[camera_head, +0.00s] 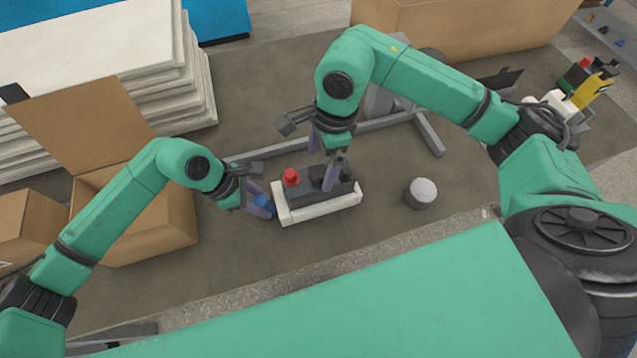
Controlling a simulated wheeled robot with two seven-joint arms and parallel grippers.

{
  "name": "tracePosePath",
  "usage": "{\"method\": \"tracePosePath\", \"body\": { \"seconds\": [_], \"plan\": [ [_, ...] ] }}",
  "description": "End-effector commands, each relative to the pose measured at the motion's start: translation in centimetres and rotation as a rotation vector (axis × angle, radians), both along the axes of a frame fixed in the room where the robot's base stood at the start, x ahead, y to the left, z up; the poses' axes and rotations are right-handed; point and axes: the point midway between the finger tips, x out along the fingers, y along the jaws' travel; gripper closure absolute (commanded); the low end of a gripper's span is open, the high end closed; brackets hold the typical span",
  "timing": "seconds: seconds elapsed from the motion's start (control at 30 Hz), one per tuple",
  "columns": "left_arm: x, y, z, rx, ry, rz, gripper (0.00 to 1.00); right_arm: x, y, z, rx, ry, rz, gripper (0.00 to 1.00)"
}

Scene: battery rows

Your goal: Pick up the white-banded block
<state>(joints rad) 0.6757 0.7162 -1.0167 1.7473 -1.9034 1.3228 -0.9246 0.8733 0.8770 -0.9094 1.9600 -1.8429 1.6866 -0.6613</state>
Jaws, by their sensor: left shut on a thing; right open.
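The white-banded block (318,208) sits on the grey floor mat in the middle of the view. It has a dark grey upper body, a white band around its lower part, a red cap at its left end and a dark knob at its right. My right gripper (326,165) is above the block, open, with one finger in front of its dark top; whether it touches is unclear. My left gripper (260,203) is at the block's left end, shut on a small blue thing (262,200) that its fingers partly hide.
A grey cylinder (421,193) stands right of the block. A grey metal frame (275,148) lies behind it. An open cardboard box (150,228) is at left, with stacked white slabs (165,100) behind. Floor in front of the block is clear.

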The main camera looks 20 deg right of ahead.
Motion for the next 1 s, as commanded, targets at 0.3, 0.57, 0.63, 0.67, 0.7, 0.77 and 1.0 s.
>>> {"method": "tracePosePath", "body": {
  "seconds": [0.3, 0.57, 0.63, 0.67, 0.7, 0.77, 1.0],
  "plan": [
    [0.1, -0.1, 0.1, -0.002, -0.003, 0.0, 1.0, -0.6, 0.8, -5.3, 0.0, 0.004, -0.001, 0.0],
    [0.1, -0.1, 0.1, -0.002, -0.003, 0.0, 1.0, -0.4, 1.1, -7.1, 0.001, -0.001, -0.002, 0.0],
    [0.1, -0.1, 0.1, -0.003, -0.003, 0.0, 1.0, -0.4, 1.1, -7.0, 0.001, -0.001, -0.002, 0.0],
    [0.1, -0.1, 0.1, -0.003, -0.003, 0.0, 1.0, -0.4, 1.1, -7.1, 0.0, -0.001, -0.002, 0.11],
    [0.1, -0.1, 0.1, -0.003, -0.003, 0.0, 1.0, -0.4, 1.1, -7.0, 0.0, -0.001, -0.002, 0.27],
    [0.1, -0.1, 0.1, -0.003, -0.003, 0.0, 1.0, -0.4, 1.1, -7.0, 0.0, -0.001, -0.002, 0.5],
    [0.1, -0.1, 0.2, -0.003, -0.003, 0.0, 1.0, -0.3, 1.1, -6.8, 0.004, -0.005, -0.002, 1.0]
  ]
}}
